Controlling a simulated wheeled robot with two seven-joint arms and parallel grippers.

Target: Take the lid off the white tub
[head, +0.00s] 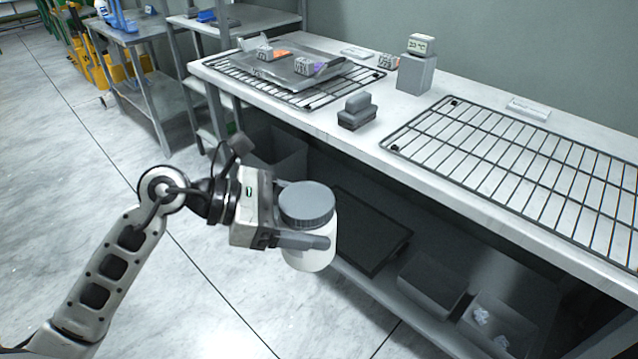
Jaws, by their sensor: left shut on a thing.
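The white tub (311,258) is upright in the head view, held in the air in front of the bench. Its grey ribbed lid (307,202) sits on top of it. My left gripper (300,238) comes in from the left and is shut around the tub's upper body, just below the lid. One finger shows across the near side; the far finger is mostly hidden behind the tub and lid. My right gripper does not show.
The bench (392,100) carries a wire rack (520,165) at right and another wire rack (318,98) under a metal tray (290,66). A grey block (357,110) stands between them near the front edge. Bins (432,283) sit on the lower shelf. Open floor lies left.

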